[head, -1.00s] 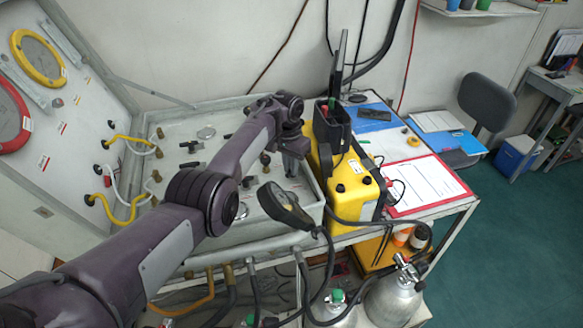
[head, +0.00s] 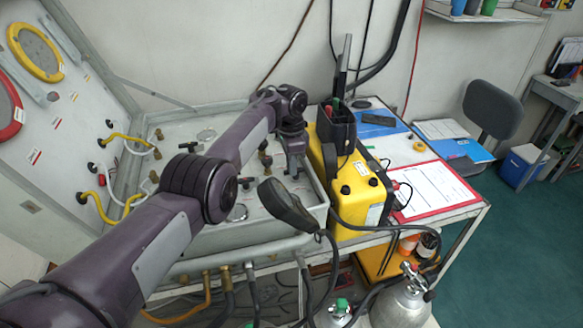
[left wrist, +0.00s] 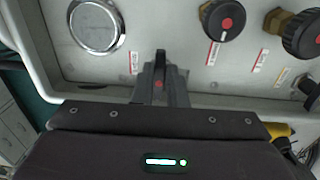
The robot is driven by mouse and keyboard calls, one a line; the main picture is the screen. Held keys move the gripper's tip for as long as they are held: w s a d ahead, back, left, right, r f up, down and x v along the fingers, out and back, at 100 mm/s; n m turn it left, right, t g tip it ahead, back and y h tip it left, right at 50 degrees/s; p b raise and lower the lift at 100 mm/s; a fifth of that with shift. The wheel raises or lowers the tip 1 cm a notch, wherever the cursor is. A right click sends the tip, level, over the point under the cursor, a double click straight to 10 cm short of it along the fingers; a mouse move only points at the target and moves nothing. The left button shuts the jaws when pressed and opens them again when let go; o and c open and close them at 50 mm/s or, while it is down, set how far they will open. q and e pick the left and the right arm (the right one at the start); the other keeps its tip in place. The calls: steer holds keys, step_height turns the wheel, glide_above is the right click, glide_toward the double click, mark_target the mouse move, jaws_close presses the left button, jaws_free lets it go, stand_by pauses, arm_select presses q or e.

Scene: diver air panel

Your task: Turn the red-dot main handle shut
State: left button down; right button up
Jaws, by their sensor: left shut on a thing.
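My left gripper (left wrist: 160,88) is shut on a small black handle with a red dot (left wrist: 158,82) in the left wrist view. The handle's tip sticks out past the fingers toward the panel, beside a small red-marked label. In the head view my left gripper (head: 293,165) reaches down into the right part of the grey panel box (head: 215,240). The handle is hidden there by the gripper and arm. My right gripper is not in view.
Round black knobs with red dots (left wrist: 222,18) and a round gauge (left wrist: 97,26) are close to the gripper. A yellow case (head: 355,190) stands right of the box. A dark handheld gauge (head: 288,205) on a hose is at the box's front edge.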

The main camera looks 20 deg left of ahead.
arm_select(q)
steer(key=shift+r, duration=0.1)
stand_by(0.4)
steer(key=c, duration=1.5)
jaws_free()
steer(key=shift+o, duration=0.2)
steer(key=r, duration=0.2)
steer(key=r+b, duration=0.1)
steer(key=r, duration=0.3)
steer(key=shift+w+r+b, duration=0.25)
steer(key=shift+r+b, duration=0.1)
steer(key=shift+r, duration=0.5)
